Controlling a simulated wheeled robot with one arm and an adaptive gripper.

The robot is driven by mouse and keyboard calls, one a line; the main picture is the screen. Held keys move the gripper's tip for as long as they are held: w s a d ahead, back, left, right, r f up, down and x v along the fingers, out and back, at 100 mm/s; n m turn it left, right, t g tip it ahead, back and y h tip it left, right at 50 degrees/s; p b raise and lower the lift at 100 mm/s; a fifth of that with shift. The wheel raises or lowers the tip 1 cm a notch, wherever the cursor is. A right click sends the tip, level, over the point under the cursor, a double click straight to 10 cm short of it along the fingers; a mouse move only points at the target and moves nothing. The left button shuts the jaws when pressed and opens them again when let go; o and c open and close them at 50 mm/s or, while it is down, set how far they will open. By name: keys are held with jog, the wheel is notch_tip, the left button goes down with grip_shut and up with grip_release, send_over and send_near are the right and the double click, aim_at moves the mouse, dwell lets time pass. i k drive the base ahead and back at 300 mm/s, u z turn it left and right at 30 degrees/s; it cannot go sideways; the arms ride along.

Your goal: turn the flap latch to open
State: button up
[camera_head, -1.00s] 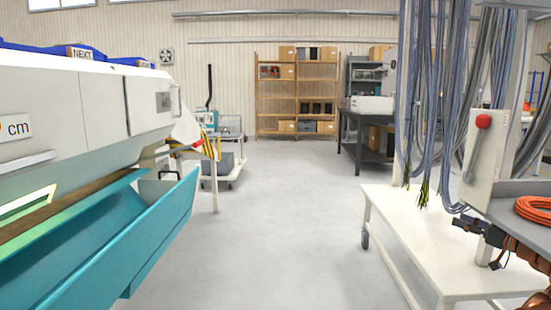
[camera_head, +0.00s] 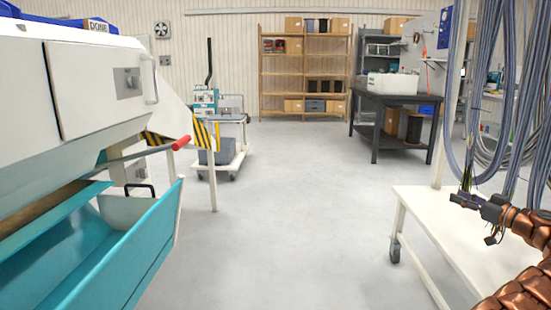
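A white machine stands on the left. A flap (camera_head: 100,85) on its side looks closed. A grey plate with a small knob, which looks like the flap latch (camera_head: 128,82), sits near the flap's right edge. Its exact turn is too small to tell. A pale curved handle (camera_head: 152,86) is beside it. My gripper (camera_head: 462,202) is at the right, in front of the hanging cables and over the white cart, far from the latch. It is dark and small, and I see nothing held in it. Its finger opening is unclear.
A lever with a red grip (camera_head: 181,142) sticks out of the machine above a teal trough (camera_head: 125,250). A white cart (camera_head: 440,235) with hanging cables (camera_head: 500,110) stands at the right. The floor (camera_head: 290,210) between is clear. A trolley (camera_head: 225,160) stands farther back.

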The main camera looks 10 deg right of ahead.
aim_at(141, 173)
jog(key=u, duration=0.95)
jog(key=i, duration=0.95)
jog(key=u, duration=1)
